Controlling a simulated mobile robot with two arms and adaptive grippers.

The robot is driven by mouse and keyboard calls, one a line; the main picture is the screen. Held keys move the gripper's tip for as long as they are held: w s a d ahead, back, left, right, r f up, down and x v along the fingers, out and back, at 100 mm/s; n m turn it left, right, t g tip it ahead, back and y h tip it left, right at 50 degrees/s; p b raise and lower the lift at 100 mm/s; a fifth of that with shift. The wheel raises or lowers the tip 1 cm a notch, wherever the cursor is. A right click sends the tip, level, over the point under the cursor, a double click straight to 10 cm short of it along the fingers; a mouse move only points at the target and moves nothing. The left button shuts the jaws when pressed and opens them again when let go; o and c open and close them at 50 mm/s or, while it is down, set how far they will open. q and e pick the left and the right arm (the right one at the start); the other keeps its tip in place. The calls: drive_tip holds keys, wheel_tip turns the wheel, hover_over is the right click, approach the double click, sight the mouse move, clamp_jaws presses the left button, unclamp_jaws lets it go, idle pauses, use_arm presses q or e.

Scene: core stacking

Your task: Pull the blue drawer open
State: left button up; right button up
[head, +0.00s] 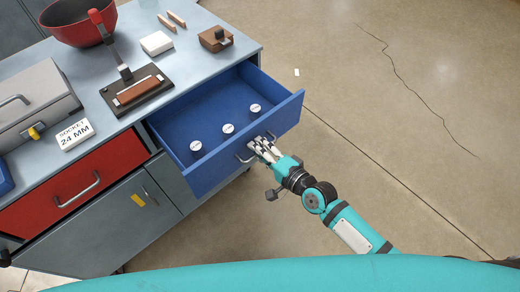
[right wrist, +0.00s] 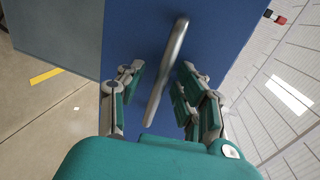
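The blue drawer (head: 215,170) stands pulled out from the workbench, with three white round knobs (head: 228,129) lying inside. Its metal handle (head: 244,158) is on the front panel, partly hidden by my right gripper (head: 261,146). In the right wrist view the handle (right wrist: 166,70) runs slantwise between the two fingers of my right gripper (right wrist: 160,90), in front of the blue panel (right wrist: 212,35). The fingers stand apart on either side of the handle, with gaps visible. My left gripper does not show.
A red drawer (head: 75,186) is shut to the left, above a grey cabinet door (head: 105,232). The bench top holds a red bowl (head: 78,22), a toolbox (head: 35,103) and a socket label block (head: 75,134). The floor (head: 380,110) right of the drawer is clear.

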drive_tip(key=v, duration=1.2)
idle(0.4)
drive_tip(key=s+d+f+n+g+h, duration=0.2)
drive_tip(key=d+f, duration=0.2)
drive_tip(key=f, duration=0.6)
drive_tip(key=s+d+f+n+g+h, duration=0.1)
drive_tip(key=s+d+f+n+h, duration=0.2)
drive_tip(key=f, duration=0.7)
drive_tip(key=s+d+f+n+g+h, duration=0.15)
drive_tip(key=d+f, duration=0.35)
drive_tip(key=f, duration=0.5)
drive_tip(key=s+f+n+g+h, duration=0.1)
drive_tip(key=s+f+n+g, duration=0.1)
drive_tip(key=s+f, duration=0.3)
drive_tip(key=s+f+n+g+h, duration=0.1)
drive_tip(key=s+f, duration=0.4)
drive_tip(key=s, duration=0.6)
drive_tip(key=s+f+n+g+h, duration=0.1)
drive_tip(key=s+f+n+g, duration=0.2)
drive_tip(key=s, duration=0.6)
drive_tip(key=shift+d+f+n+g, duration=0.25)
drive_tip(key=shift+f+n+g, duration=0.15)
drive_tip(key=shift+f, duration=0.55)
